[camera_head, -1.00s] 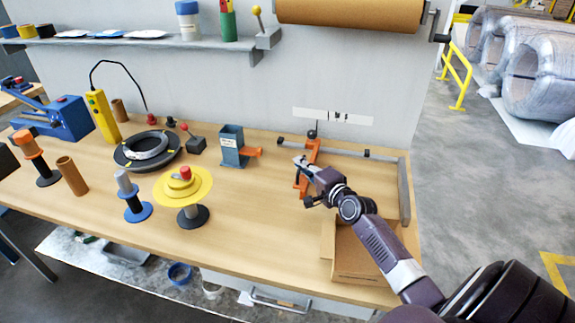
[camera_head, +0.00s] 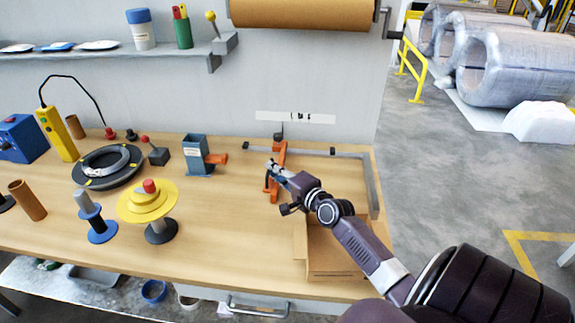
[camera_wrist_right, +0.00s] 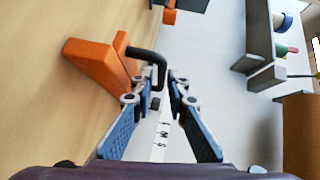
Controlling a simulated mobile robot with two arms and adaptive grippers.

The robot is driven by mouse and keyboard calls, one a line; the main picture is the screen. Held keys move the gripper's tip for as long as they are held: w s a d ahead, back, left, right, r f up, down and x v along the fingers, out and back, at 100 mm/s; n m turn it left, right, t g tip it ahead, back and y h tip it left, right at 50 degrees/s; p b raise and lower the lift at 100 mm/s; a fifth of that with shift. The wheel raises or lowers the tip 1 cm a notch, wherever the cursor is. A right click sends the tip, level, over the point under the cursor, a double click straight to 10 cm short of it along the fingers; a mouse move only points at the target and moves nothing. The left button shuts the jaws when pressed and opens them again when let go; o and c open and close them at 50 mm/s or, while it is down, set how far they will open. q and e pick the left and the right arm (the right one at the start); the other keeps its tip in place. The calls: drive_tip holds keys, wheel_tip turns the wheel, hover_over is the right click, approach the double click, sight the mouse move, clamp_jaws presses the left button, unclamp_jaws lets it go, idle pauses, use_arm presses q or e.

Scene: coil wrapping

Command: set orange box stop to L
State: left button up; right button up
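The orange box stop (camera_head: 277,172) stands on the rail at the back right of the table, below a white label strip (camera_head: 295,117) on the wall. In the right wrist view the stop (camera_wrist_right: 98,66) is left of the fingers, and its bent black handle (camera_wrist_right: 155,58) reaches between the fingertips. My right gripper (camera_head: 271,171) is at the stop; in the wrist view its two blue fingers (camera_wrist_right: 159,80) are apart, one on each side of the handle's end. Contact with the handle cannot be told. The strip (camera_wrist_right: 162,135) shows the letters M and S. My left gripper is out of view.
An open cardboard box (camera_head: 335,258) sits below my right arm. A grey-blue holder (camera_head: 196,155) with an orange part stands left of the stop. A yellow tiered spool (camera_head: 147,203) and a dark ring (camera_head: 107,167) are further left. The table between holder and box is clear.

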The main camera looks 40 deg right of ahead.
drive_tip(key=s, duration=0.3)
drive_tip(key=s+r, duration=0.1)
drive_tip(key=s, duration=0.5)
drive_tip(key=shift+s+a+r, duration=0.2)
drive_tip(key=shift+s+a, duration=0.15)
drive_tip(key=shift+a, duration=0.05)
